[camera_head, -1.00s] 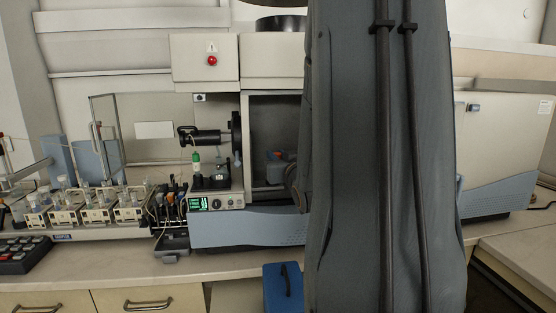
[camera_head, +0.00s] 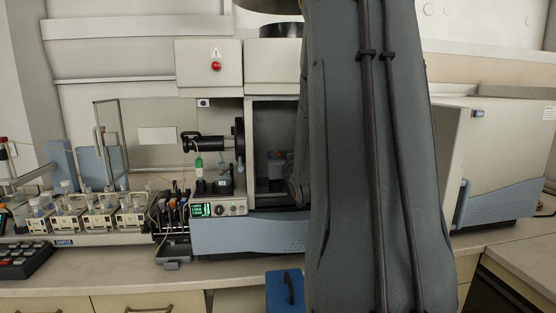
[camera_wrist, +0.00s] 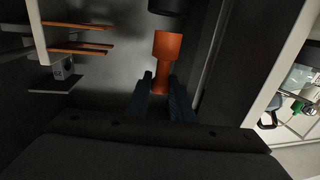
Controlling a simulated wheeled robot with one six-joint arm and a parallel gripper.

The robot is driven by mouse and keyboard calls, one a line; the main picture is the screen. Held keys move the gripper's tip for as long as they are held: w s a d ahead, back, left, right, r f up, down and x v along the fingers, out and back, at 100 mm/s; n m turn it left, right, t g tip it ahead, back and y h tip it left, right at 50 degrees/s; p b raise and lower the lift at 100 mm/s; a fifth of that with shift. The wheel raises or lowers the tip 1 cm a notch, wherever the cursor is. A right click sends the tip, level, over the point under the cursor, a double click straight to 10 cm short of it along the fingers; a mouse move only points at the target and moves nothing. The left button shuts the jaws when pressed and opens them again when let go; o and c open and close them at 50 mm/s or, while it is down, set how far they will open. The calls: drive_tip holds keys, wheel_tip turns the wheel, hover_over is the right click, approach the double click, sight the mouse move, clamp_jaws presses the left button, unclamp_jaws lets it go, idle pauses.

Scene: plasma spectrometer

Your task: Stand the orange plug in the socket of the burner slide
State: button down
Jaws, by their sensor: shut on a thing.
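The orange plug (camera_wrist: 167,47) shows in the wrist view, held at its lower end between the dark fingers of my gripper (camera_wrist: 160,88), which are shut on it. A dark cylinder (camera_wrist: 168,5) appears just past the plug's far end at the top edge; I cannot tell whether they touch. I cannot make out the burner slide's socket for certain. In the head view my arm covers the gripper and the plug.
Left in the wrist view are orange-edged ledges (camera_wrist: 80,48) and a small numbered block (camera_wrist: 62,71). The open chamber (camera_head: 270,120) has walls close around. A blue box (camera_head: 285,291) stands before the bench. Sampler racks (camera_head: 100,218) stand left.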

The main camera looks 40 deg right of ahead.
drive_tip(key=w, duration=0.1)
drive_tip(key=w+d+f+b, duration=0.1)
drive_tip(key=shift+w+d+f, duration=0.2)
drive_tip(key=shift+w+d, duration=0.05)
drive_tip(key=shift+w, duration=0.05)
drive_tip(key=shift+s, duration=0.15)
idle(0.8)
drive_tip(key=shift+f+b, duration=1.3)
drive_tip(key=shift+f, duration=0.2)
idle(0.5)
drive_tip(key=c, duration=1.5)
unclamp_jaws()
